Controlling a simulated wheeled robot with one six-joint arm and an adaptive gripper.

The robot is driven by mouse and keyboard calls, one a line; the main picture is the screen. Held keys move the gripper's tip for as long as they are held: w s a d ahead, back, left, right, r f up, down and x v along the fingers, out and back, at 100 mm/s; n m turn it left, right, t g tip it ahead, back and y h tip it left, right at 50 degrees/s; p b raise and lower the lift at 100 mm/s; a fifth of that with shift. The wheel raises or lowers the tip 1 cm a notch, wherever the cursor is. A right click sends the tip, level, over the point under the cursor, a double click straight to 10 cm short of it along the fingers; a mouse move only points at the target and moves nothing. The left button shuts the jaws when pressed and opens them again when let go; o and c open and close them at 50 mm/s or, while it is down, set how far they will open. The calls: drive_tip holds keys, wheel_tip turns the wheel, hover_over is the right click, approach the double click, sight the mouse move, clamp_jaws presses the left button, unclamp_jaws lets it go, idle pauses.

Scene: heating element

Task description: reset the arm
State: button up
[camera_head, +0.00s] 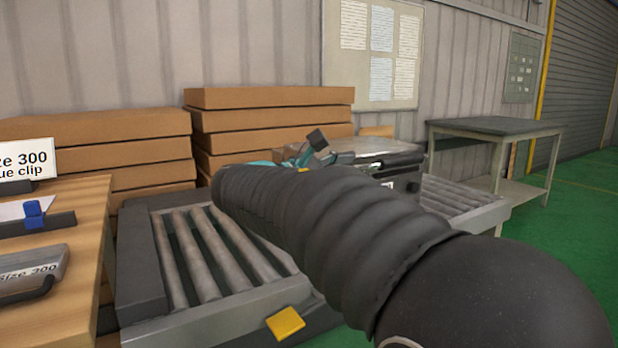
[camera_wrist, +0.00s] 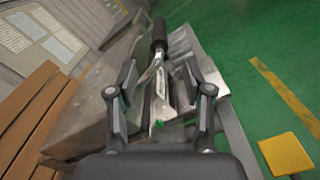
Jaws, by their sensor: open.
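My arm crosses the head view in a dark ribbed sleeve and hides most of my gripper there. In the wrist view my gripper (camera_wrist: 162,95) is open, one finger to each side. A lever-like metal part with a black handle (camera_wrist: 160,35) shows between and beyond the fingers, with a small green spot (camera_wrist: 161,123) at its near end. I cannot tell whether the fingers touch it. In the head view a black-tipped part (camera_head: 317,140) and a teal part stick up behind my arm, beside a metal box with a dark edge (camera_head: 385,147).
A roller conveyor (camera_head: 215,250) with a yellow pad (camera_head: 286,323) runs below my arm. Stacked cardboard boxes (camera_head: 265,97) stand behind it. A wooden table (camera_head: 60,315) with labelled items is at left. A grey table (camera_head: 497,126) stands at back right, on open green floor (camera_head: 560,225).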

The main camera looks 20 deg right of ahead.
drive_tip(key=s+a+f+m+y+p, duration=0.2)
drive_tip(key=s+f+m+y, duration=0.3)
drive_tip(key=s+f+y, duration=0.65)
drive_tip(key=s+a+f+m+t+y+p, duration=0.2)
drive_tip(key=s+a+f+m+y, duration=0.4)
drive_tip(key=s+a+f+m, duration=0.2)
drive_tip(key=s+a+f, duration=0.2)
drive_tip(key=a+f, duration=0.1)
drive_tip(key=a, duration=0.1)
drive_tip(key=shift+s+f, duration=0.25)
drive_tip(key=shift+s, duration=0.15)
